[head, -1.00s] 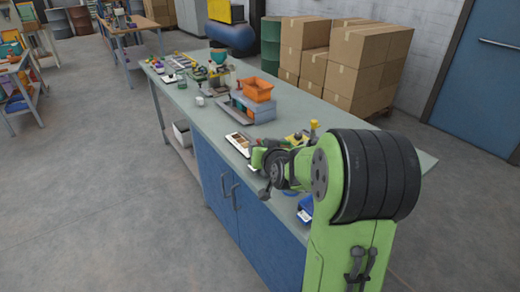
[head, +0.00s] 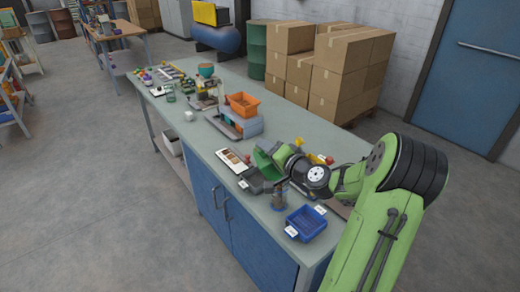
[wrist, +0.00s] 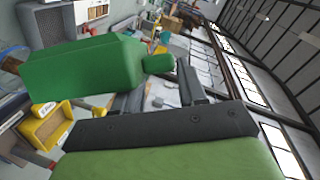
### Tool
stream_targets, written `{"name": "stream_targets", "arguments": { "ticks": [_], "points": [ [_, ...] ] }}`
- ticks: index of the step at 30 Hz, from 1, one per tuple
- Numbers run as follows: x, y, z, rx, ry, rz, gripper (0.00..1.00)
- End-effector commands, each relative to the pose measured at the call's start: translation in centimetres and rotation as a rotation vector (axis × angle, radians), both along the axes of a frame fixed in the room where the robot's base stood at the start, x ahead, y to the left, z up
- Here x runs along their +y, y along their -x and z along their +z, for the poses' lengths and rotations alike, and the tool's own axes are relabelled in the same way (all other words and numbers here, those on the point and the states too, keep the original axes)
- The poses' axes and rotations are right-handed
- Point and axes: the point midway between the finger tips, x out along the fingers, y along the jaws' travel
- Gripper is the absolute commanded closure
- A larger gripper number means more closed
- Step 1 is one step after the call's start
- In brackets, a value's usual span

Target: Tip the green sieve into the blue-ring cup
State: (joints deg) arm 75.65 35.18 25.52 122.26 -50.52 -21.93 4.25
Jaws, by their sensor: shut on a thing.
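The green sieve (head: 267,161) is held above the bench, left of my wrist. It shows large in the wrist view (wrist: 85,72), with its short handle (wrist: 158,64) between the dark fingers. My gripper (wrist: 163,88) is shut on that handle; it also shows in the head view (head: 258,183). The sieve looks tilted in the head view; its inside is hidden from the wrist camera. A small brownish cup with blue on it, apparently the blue-ring cup (head: 279,198), stands on the bench just below and in front of my gripper.
A blue basket (head: 307,224) with white labels stands right of the cup near the bench's front edge. A white card with brown patches (head: 232,161) lies to the left. An orange bin (head: 242,105) sits on a grey unit farther back. Yellow-topped items stand behind my wrist.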

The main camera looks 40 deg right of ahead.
Motion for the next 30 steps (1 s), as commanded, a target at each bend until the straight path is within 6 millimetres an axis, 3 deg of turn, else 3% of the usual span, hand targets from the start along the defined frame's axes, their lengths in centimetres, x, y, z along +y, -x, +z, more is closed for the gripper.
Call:
{"name": "stream_targets", "arguments": {
  "ticks": [8,30],
  "points": [
    [-2.7,1.0,0.4,-0.097,-0.251,-0.003,0.92],
    [-9.2,3.5,-2.1,-0.333,-0.863,0.0,0.92]
  ]
}}
